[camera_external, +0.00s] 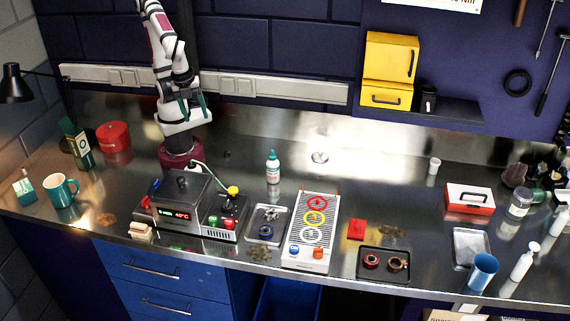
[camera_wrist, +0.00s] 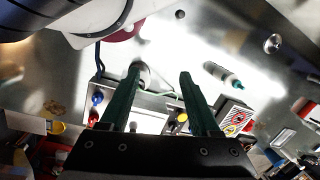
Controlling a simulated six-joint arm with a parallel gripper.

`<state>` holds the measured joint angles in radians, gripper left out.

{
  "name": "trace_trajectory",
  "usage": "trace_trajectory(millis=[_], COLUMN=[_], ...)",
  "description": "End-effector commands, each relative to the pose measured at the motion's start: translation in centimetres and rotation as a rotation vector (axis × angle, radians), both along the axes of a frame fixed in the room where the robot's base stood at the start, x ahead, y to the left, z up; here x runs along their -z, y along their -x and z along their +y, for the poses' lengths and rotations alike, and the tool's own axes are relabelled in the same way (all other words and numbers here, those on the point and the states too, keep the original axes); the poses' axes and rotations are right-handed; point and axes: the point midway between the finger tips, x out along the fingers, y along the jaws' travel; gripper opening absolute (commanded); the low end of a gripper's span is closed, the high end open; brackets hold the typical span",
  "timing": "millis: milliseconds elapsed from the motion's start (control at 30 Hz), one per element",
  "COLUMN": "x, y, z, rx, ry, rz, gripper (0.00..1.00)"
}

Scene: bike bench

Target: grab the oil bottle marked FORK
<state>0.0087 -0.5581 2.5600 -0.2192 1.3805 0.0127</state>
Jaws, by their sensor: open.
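A small white bottle with a teal cap (camera_external: 272,167) stands upright near the middle of the bench. It also shows in the wrist view (camera_wrist: 222,76), right of my fingers. Two more white bottles stand at the far right, one at the edge (camera_external: 559,221) and one nearer the front (camera_external: 523,262). No label is readable, so I cannot tell which one says FORK. My gripper (camera_external: 193,108) hangs above the back of the bench, left of the teal-capped bottle and apart from it. In the wrist view its green fingers (camera_wrist: 161,73) are spread with nothing between them.
A grey panel with coloured rings (camera_external: 312,232), a small parts tray (camera_external: 267,224) and a dark tray (camera_external: 384,265) line the front. A teal mug (camera_external: 61,190) stands left. Bare bench surrounds the teal-capped bottle.

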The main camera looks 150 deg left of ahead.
Motion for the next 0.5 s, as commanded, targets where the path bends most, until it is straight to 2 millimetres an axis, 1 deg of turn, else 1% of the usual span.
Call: trace_trajectory(millis=[67,100,200,433,500], x=[0.00,0.00,0.00,0.00,0.22], y=[0.00,0.00,0.00,0.00,0.06], z=[0.00,0.00,0.00,0.00,-0.20], rx=[0.000,0.000,0.000,0.000,-0.043], ry=[0.000,0.000,0.000,0.000,0.022], rz=[0.000,0.000,0.000,0.000,0.016], gripper=[0.65,0.72,0.89,0.89,0.89])
